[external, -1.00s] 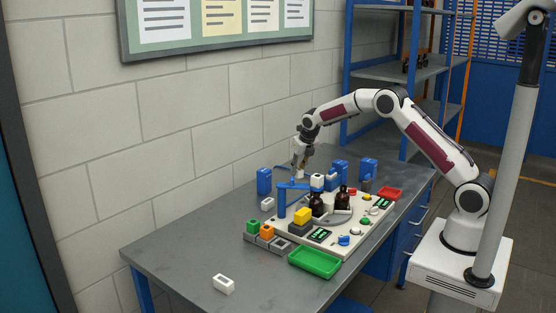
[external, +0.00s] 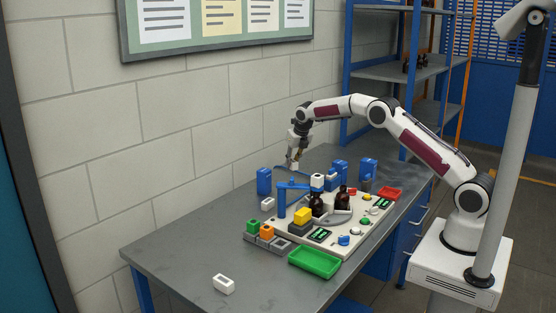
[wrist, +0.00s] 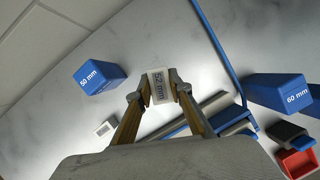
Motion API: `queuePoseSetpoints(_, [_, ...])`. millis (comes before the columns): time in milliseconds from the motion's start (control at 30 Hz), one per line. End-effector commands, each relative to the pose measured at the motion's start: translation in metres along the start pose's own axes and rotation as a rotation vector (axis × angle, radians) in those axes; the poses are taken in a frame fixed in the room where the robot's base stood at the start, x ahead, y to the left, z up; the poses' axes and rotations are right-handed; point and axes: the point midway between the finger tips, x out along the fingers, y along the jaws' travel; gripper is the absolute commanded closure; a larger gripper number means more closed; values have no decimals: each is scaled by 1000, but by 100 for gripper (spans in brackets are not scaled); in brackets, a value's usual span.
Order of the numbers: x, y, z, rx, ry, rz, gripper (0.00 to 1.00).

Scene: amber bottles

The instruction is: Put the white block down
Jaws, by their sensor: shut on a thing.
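A white block marked "52 mm" (wrist: 158,86) sits between the two fingertips of my gripper (wrist: 158,92) in the wrist view. The jaws are shut on it. In the external view my gripper (external: 293,160) is over the back part of the grey table (external: 190,245), near the wall, behind the blue frame (external: 282,203). The held block is too small there to make out clearly. I cannot tell whether its underside is touching the table.
A blue "50 mm" block (wrist: 100,75) stands left of the held block and a blue "60 mm" block (wrist: 290,92) stands right. A smaller white block (wrist: 105,127) lies nearer the wrist. Amber bottles (external: 342,201) stand on the white board.

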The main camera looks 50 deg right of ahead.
Motion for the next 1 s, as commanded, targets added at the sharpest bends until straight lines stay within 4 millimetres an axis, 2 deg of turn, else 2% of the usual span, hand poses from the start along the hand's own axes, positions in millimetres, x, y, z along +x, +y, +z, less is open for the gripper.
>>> queuePoseSetpoints(267, [7, 0, -3, 0, 2, -1, 100])
queuePoseSetpoints(633, [43, 1, -18, 1, -1, 0, 100])
queuePoseSetpoints(1000, [46, 1, -19, 1, -1, 0, 100])
